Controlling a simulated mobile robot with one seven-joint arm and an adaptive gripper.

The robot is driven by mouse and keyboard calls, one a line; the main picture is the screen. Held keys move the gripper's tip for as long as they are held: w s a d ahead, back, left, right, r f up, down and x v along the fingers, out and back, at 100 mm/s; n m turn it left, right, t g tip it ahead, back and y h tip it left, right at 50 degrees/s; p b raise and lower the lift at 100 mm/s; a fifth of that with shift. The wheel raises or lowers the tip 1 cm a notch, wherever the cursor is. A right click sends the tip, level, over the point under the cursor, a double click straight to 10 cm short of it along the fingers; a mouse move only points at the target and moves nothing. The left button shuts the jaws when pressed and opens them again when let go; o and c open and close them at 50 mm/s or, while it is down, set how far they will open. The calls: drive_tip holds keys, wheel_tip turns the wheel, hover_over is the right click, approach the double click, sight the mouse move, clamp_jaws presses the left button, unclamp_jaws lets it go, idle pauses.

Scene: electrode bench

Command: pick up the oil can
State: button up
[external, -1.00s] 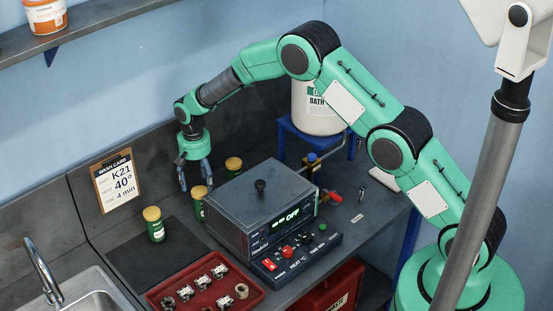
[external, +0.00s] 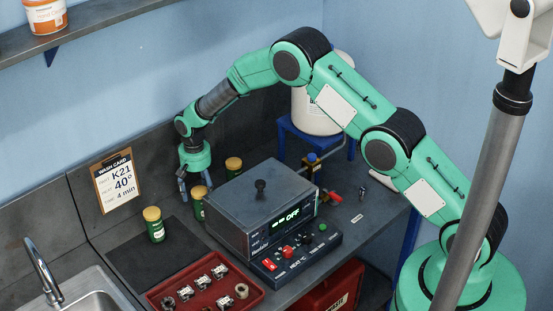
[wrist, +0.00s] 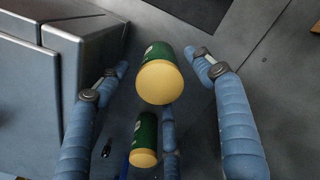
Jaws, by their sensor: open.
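Green cans with yellow lids stand on the bench; I cannot read which label is the oil can's. In the external view one is on the dark mat (external: 156,230), one beside the grey box (external: 198,210), one farther back (external: 234,164). In the wrist view two upright cans show between the blue fingers (wrist: 156,62): a nearer-centre can (wrist: 158,80) and a lower can (wrist: 144,140). Neither is clearly touched.
The grey box with an OFF display (external: 245,215) stands close beside the cans, also at left in the wrist view (wrist: 70,90). A red tray of parts (external: 160,291), a sink (external: 85,295) and a wash card (external: 118,184) are nearby. A white tub (external: 318,110) stands behind.

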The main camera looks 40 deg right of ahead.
drive_tip(key=shift+f, duration=0.4)
drive_tip(key=c, duration=1.6)
drive_tip(key=shift+c, duration=0.2)
drive_tip(key=shift+w+r, duration=0.1)
drive_tip(key=shift+r, duration=0.15)
drive_tip(key=shift+r+b, duration=0.8)
drive_tip(key=shift+r, duration=4)
